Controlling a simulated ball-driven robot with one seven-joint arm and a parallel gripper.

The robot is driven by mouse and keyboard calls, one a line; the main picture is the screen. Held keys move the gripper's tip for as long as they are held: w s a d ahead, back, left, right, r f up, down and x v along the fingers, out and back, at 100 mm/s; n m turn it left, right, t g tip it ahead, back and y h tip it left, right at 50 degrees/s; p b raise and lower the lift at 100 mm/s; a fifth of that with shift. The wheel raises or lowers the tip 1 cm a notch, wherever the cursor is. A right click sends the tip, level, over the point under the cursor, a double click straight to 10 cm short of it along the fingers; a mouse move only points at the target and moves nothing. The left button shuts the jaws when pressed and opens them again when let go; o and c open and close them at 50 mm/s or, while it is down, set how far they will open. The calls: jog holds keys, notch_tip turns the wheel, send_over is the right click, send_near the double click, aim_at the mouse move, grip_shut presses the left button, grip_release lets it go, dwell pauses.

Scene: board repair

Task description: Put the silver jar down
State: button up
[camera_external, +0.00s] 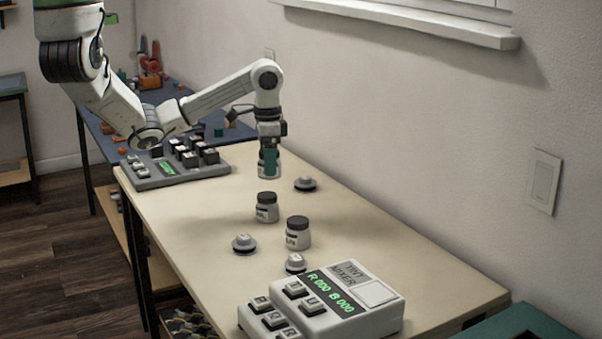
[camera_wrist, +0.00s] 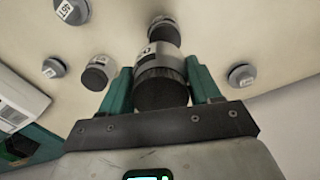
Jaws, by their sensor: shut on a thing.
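The silver jar (camera_wrist: 160,62), with a dark lid toward the camera, is between the teal fingers of my gripper (camera_wrist: 160,88) in the wrist view. In the external view my gripper (camera_external: 268,161) points down over the back part of the cream table, fingers shut around the jar. The fingers mostly hide the jar there, and its pale lower edge shows just below them. The jar looks upright and close to the tabletop; I cannot tell whether it touches.
Two dark-lidded jars (camera_external: 266,208) (camera_external: 297,233) stand nearer the camera. Small round grey knobs (camera_external: 305,184) (camera_external: 243,244) (camera_external: 295,263) lie around them. A tint mixer box (camera_external: 350,300) is at the table's near end and a keypad device (camera_external: 175,170) at the far left. The right strip of the cream table (camera_external: 390,235) is clear.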

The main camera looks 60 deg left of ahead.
jog(key=shift+s+d+r, duration=0.1)
jog(key=shift+s+r, duration=0.1)
jog(key=shift+s, duration=0.25)
jog(key=shift+s+d+r, duration=0.1)
jog(key=shift+s+r, duration=0.1)
jog(key=shift+s, duration=0.2)
jog(key=d+m+b, duration=0.5)
jog(key=d+m, duration=0.4)
jog(key=d, duration=0.3)
jog(key=w+f+b, duration=0.1)
jog(key=w+f, duration=0.1)
jog(key=w, duration=0.2)
jog(key=w+f+b, duration=0.1)
jog(key=w+f, duration=0.2)
jog(key=w, duration=0.1)
jog(key=w+f+b, duration=0.1)
jog(key=w+f, duration=0.2)
jog(key=w, duration=0.1)
jog(key=shift+w+d+f, duration=0.15)
jog(key=shift+w+f, duration=0.05)
jog(key=shift+w, duration=0.05)
jog(key=shift+w+f, duration=0.5)
jog(key=shift+f, duration=0.05)
jog(key=shift+f+b, duration=0.3)
jog(key=shift+f, duration=1.25)
jog(key=shift+f, duration=0.1)
jog(key=o, duration=1.2)
jog(key=shift+c, duration=0.2)
